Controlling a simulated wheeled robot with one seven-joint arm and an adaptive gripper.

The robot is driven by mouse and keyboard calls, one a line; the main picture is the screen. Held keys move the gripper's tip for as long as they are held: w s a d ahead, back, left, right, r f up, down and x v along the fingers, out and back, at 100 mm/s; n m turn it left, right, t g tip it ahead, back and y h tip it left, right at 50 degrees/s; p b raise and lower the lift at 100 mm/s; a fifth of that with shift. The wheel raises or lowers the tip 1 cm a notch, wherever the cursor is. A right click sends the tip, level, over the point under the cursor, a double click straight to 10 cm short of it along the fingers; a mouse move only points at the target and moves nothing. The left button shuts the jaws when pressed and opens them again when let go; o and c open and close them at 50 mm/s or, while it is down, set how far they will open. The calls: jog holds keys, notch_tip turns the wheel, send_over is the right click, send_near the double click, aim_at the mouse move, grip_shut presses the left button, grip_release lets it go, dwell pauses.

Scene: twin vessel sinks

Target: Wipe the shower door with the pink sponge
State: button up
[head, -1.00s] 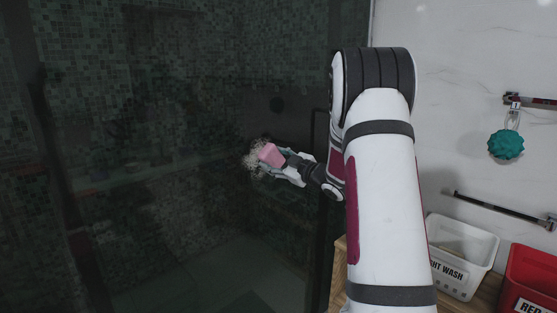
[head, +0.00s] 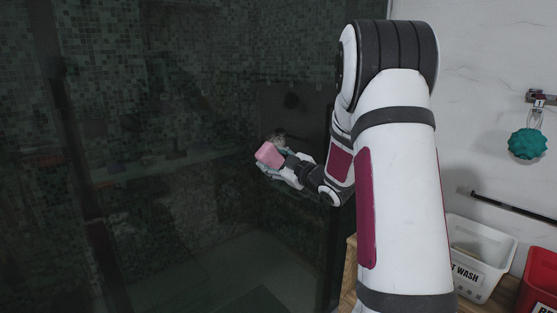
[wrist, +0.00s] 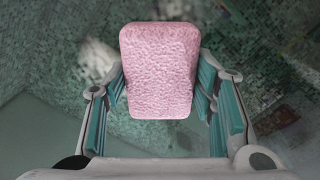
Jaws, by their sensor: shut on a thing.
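The pink sponge (head: 268,153) is held in my gripper (head: 274,165), up against or close to the dark glass shower door (head: 170,235); contact cannot be told. In the wrist view the sponge (wrist: 160,70) sits between the teal-padded fingers of my gripper (wrist: 160,92), which are closed on its sides. Blurred whitish patches (wrist: 98,60) also show beyond the sponge in the wrist view. The sponge hides part of the door.
On the right, a white bin (head: 490,250) and a red bin (head: 540,285) stand on a wooden surface (head: 352,250). A teal bath puff (head: 527,143) hangs on the wall above a dark towel bar (head: 515,207). My arm blocks the middle right.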

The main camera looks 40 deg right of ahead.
aim_at(262, 156)
jog(key=shift+a, duration=2.1)
jog(key=shift+s+r+p, duration=0.2)
jog(key=shift+r+p, duration=0.3)
jog(key=shift+r, duration=0.55)
jog(key=shift+w+d, duration=0.2)
jog(key=shift+d, duration=1.65)
jog(key=shift+w+d+p, duration=0.15)
jog(key=shift+d+p, duration=0.55)
jog(key=shift+d, duration=4.75)
jog(key=s+p, duration=0.3)
jog(key=s, duration=0.3)
jog(key=shift+s+d, duration=0.1)
jog(key=shift+d, duration=0.05)
